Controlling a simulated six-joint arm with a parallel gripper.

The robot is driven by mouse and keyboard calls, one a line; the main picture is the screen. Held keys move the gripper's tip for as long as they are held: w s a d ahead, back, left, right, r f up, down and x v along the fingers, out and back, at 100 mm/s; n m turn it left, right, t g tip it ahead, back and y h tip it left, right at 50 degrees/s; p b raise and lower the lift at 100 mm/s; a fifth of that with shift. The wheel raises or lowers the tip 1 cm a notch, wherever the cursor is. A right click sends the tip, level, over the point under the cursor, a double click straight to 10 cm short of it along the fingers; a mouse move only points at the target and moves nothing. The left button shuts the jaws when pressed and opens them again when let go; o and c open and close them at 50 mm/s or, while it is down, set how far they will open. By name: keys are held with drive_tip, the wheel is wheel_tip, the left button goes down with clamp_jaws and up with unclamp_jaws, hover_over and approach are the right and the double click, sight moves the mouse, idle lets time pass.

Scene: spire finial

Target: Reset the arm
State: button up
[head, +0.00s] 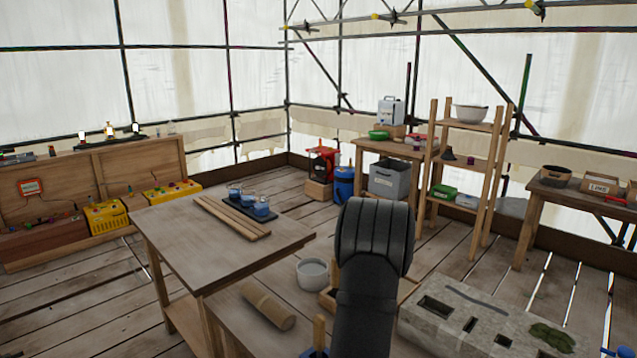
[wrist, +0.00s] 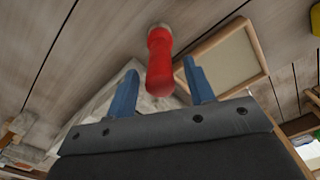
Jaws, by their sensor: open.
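My gripper (wrist: 162,84) shows in the wrist view as two blue fingers spread apart on a dark grey body. A red rounded handle (wrist: 160,62) stands between and beyond the fingertips, with a gap on either side. Whether it is part of a larger tool cannot be told. In the head view my dark arm rises at the lower middle and hides part of the low bench; the fingers cannot be clearly made out there.
A wooden table (head: 170,230) with planks and blue cups stands left of my arm. A stone block (head: 480,318) with slots lies at right, a tan cylinder (head: 268,305) and a white pot (head: 312,272) at left. A wood-framed panel (wrist: 228,55) lies beside the red handle. Shelves stand behind.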

drive_tip(key=shift+r, duration=0.4)
drive_tip(key=shift+f, duration=0.15)
wheel_tip(320, 180, down, 4)
drive_tip(key=shift+f, duration=0.25)
wheel_tip(320, 180, up, 12)
drive_tip(key=shift+r, duration=0.25)
wheel_tip(320, 180, down, 12)
drive_tip(key=shift+r, duration=0.1)
drive_tip(key=r, duration=1)
drive_tip(key=shift+w+d, duration=0.15)
drive_tip(key=shift+d, duration=0.1)
drive_tip(key=w+d+r+m, duration=0.1)
drive_tip(key=d+m, duration=0.1)
drive_tip(key=d, duration=0.8)
drive_tip(key=d+r+m, duration=0.1)
drive_tip(key=d+m, duration=0.2)
drive_tip(key=d, duration=0.7)
drive_tip(key=shift+w+d+r, duration=0.25)
drive_tip(key=shift+w+d, duration=0.05)
drive_tip(key=shift+w, duration=0.1)
